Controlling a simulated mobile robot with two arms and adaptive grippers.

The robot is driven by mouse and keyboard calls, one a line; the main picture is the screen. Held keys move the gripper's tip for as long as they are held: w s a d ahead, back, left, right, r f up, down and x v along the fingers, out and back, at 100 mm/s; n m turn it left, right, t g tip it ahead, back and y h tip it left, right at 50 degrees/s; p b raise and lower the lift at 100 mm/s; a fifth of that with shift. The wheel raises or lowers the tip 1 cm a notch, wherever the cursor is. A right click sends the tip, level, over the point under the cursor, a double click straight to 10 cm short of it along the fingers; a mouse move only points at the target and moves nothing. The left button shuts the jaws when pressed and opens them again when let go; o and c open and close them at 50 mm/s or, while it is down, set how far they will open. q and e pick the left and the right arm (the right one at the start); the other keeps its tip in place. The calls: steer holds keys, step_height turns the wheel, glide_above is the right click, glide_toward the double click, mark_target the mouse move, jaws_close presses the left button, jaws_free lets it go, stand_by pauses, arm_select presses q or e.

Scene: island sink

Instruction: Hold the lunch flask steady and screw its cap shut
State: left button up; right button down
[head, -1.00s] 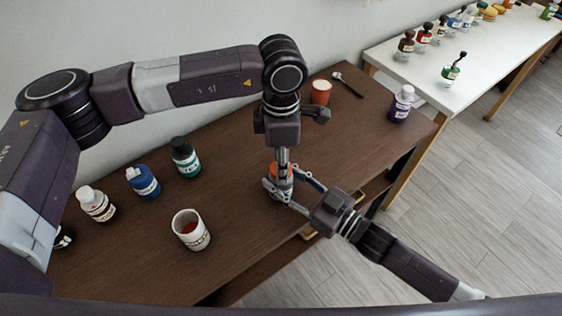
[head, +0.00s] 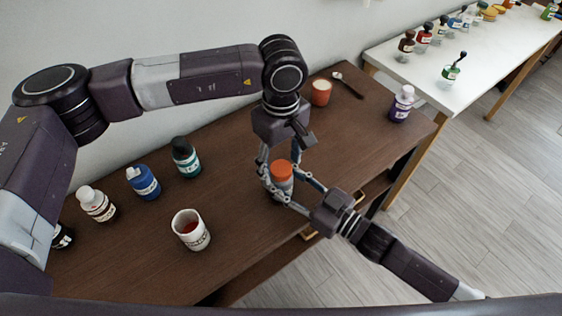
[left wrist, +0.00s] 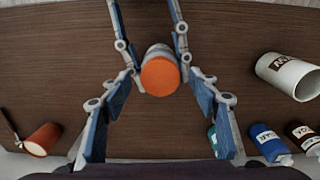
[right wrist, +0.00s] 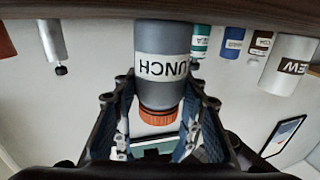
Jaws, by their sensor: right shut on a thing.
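The lunch flask (head: 281,187) stands upright on the brown table. Its grey body and white label show in the right wrist view (right wrist: 162,65). The orange cap (head: 281,168) sits on its top, also seen from above in the left wrist view (left wrist: 160,76); how tight it is I cannot tell. My right gripper (head: 284,192) comes in from the lower right and is shut around the flask body. My left gripper (head: 280,174) points down from above, its fingers spread on both sides of the cap, open and apart from it.
A white jar (head: 191,230) stands left of the flask, with white-capped (head: 96,204), blue (head: 143,182) and teal (head: 185,157) bottles behind. A terracotta cup (head: 320,92), a spoon (head: 347,84) and a purple bottle (head: 402,104) stand far right. A white table (head: 480,66) lies beyond.

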arm_select(q)
step_height(320, 180, up, 12)
stand_by(0.6)
arm_select(e)
steer(key=c, duration=1.1)
jaws_free()
steer(key=v, duration=1.2)
